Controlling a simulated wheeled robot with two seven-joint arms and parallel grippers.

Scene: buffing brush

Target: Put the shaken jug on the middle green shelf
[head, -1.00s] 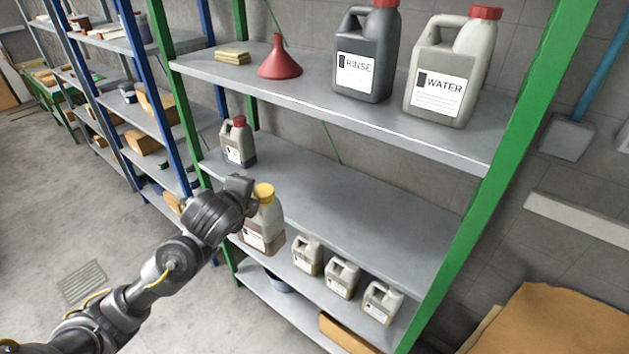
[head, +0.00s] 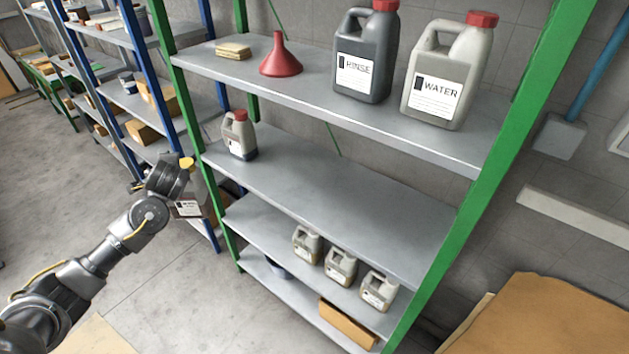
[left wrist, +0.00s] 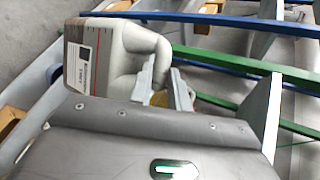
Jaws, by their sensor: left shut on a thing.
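The jug (head: 192,207), with a yellow cap and a label, hangs in my left gripper (head: 184,180), left of the green-post shelf unit and in front of the blue-post one. My arm partly hides it. In the left wrist view, the fingers (left wrist: 162,88) are shut on the handle of the jug (left wrist: 108,65), which is greyish with a brown lower part. On the green unit, the shelf below the top one (head: 340,195) holds a small red-capped jug (head: 239,135) at its left end; its middle and right are bare. My right gripper is not in view.
The top shelf (head: 300,95) holds a red funnel (head: 281,58), a RINSE jug (head: 366,60) and a WATER jug (head: 446,75). Several small jugs (head: 340,267) stand on the shelf beneath the bare one. The green right post (head: 490,170) bounds the opening.

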